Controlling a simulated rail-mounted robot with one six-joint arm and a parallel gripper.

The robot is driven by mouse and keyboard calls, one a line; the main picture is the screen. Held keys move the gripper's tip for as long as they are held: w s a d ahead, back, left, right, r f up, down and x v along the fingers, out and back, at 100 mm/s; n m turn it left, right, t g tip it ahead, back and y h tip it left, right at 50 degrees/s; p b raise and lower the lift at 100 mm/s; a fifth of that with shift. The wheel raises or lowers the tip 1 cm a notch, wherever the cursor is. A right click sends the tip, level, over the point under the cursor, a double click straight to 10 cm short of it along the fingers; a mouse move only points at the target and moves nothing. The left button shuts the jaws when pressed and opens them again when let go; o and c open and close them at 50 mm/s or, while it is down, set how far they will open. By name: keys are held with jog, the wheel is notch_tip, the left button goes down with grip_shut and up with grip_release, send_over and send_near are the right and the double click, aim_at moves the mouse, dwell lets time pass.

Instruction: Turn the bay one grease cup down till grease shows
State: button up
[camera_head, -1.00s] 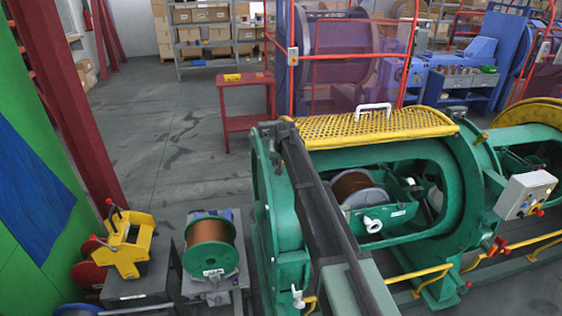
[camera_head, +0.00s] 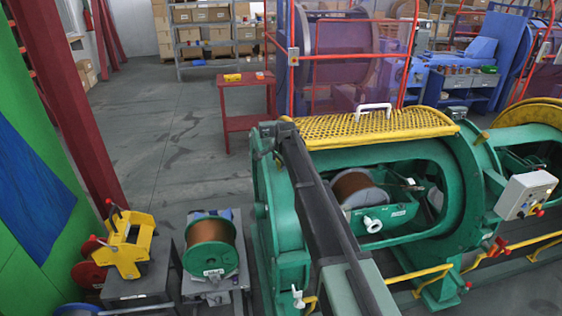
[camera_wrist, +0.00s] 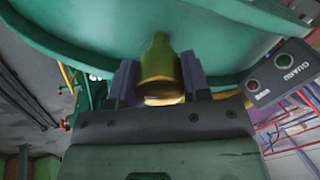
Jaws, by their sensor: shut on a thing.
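A brass-coloured grease cup (camera_wrist: 159,62) stands in the middle of the wrist view, against a green curved part of the machine (camera_wrist: 215,25). My gripper (camera_wrist: 160,84) has one dark finger on each side of the cup and is shut on it. The cup's lower end shows a lighter yellow rim; I cannot tell whether any grease shows there. In the head view, the strander's near bay holds a copper-wound spool (camera_head: 354,188) in a green cradle, under a yellow mesh guard (camera_head: 375,128). I cannot make out my gripper in the head view.
A grey control box (camera_head: 524,195) with buttons stands at the right of the bay; a box with a green and a red button (camera_wrist: 283,73) shows in the wrist view. Yellow rails (camera_head: 425,273) run along the machine's front. Open floor (camera_head: 170,140) lies left.

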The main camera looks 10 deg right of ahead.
jog(key=m, duration=0.5)
jog(key=shift+m, duration=0.3)
jog(key=m, duration=0.5)
jog(key=shift+m, duration=0.3)
jog(key=m, duration=1.1)
jog(key=o, duration=0.9)
jog(key=shift+d, duration=0.1)
jog(key=shift+o, duration=0.2)
jog(key=shift+r, duration=0.15)
